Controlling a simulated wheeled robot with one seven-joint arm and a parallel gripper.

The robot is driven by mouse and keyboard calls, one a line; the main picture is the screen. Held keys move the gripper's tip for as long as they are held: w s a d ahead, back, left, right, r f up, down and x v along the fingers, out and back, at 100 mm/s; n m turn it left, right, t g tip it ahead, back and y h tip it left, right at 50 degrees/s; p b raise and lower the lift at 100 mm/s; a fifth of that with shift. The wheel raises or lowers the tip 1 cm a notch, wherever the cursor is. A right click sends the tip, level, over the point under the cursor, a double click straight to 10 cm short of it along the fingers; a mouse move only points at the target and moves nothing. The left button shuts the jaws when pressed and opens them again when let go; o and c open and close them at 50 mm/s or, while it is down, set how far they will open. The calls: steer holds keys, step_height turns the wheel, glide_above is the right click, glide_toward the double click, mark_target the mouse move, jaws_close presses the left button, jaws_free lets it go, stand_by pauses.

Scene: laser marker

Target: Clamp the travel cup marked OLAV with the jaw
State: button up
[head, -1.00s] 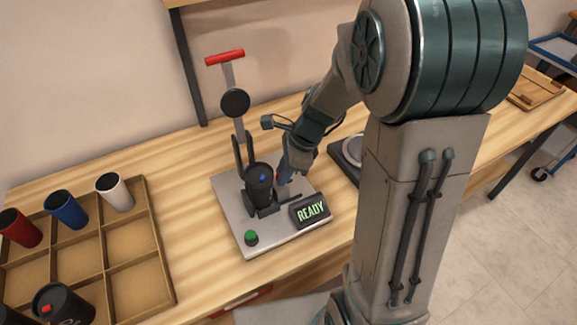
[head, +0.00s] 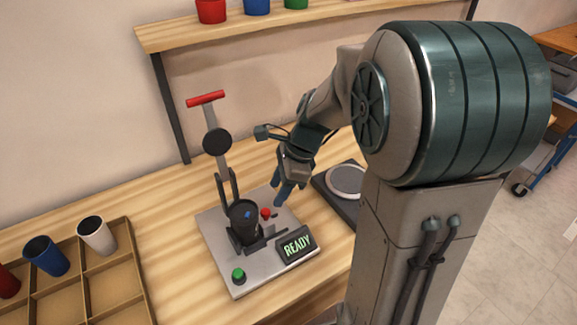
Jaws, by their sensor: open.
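A small red knob (head: 265,213) sits just right of the cup. My gripper (head: 281,200) is open, above the plate, right of the cup and near the red knob, apart from the cup. The fingertips are small and partly hidden by the wrist.
A green button (head: 238,276) and a display reading READY (head: 297,245) are on the plate's front. A dark device with a round plate (head: 346,181) stands to the right. A wooden divided tray (head: 117,270) with cups is at left. A shelf (head: 330,22) holds coloured cups.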

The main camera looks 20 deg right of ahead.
steer(key=v, duration=0.7)
stand_by(0.3)
steer(key=s+n+t+h, duration=0.2)
steer(key=s+n+h, duration=0.2)
steer(key=s+n, duration=0.9)
steer(key=n, duration=0.6)
steer(key=shift+f+h+p, duration=0.3)
steer(key=shift+f+p, duration=0.05)
steer(key=shift+f, duration=0.05)
